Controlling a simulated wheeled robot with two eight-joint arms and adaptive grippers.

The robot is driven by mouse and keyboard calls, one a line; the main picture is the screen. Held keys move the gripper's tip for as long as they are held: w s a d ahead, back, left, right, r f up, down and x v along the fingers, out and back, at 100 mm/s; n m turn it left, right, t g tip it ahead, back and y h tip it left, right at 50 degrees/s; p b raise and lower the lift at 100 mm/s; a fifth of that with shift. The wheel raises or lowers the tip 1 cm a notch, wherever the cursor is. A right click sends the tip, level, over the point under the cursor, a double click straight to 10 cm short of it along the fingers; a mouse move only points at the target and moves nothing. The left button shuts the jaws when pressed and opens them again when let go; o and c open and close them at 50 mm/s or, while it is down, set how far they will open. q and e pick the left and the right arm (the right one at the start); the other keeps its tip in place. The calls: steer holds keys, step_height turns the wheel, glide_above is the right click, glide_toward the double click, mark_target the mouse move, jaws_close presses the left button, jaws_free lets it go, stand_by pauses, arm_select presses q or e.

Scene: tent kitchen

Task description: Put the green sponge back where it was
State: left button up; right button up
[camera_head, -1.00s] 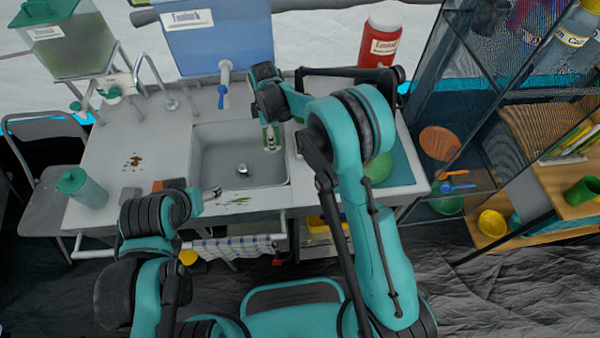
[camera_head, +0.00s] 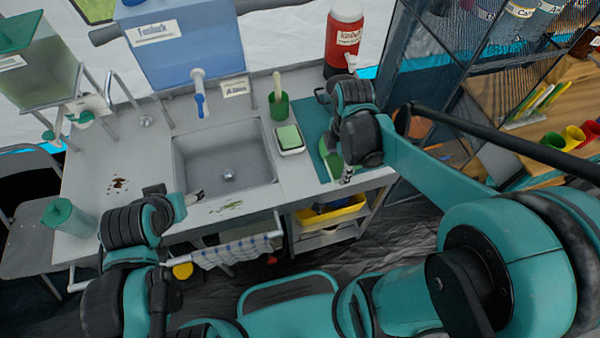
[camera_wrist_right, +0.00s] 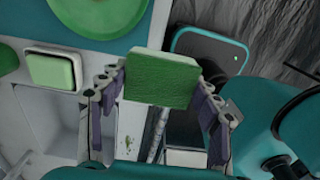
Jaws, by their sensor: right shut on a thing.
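The green sponge (camera_wrist_right: 163,80) is between the fingers of my right gripper (camera_wrist_right: 160,100) in the right wrist view, and the gripper is shut on it. In the head view my right gripper (camera_head: 346,174) is at the counter's front edge, right of the sink; the sponge cannot be made out there. A paler green block (camera_head: 289,138) lies in a white dish right of the sink; it also shows in the wrist view (camera_wrist_right: 52,72). My left gripper (camera_head: 194,197) is by the counter's front edge; its jaws are too small to read.
The sink (camera_head: 225,158) is empty. A green cup (camera_head: 279,106) with a brush stands behind the dish. A teal mat (camera_head: 313,118) with green round ware lies to the right.

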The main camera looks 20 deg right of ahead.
steer(key=b, duration=0.4)
glide_above(301, 175)
step_height(301, 175, down, 7)
steer(key=shift+r, duration=0.1)
steer(key=shift+f+b, duration=0.95)
steer(key=shift+f, duration=1)
steer(key=shift+f, duration=0.25)
steer(key=o, duration=1.1)
steer(key=shift+c, duration=0.2)
steer(key=shift+o, duration=0.2)
steer(key=shift+r, duration=0.1)
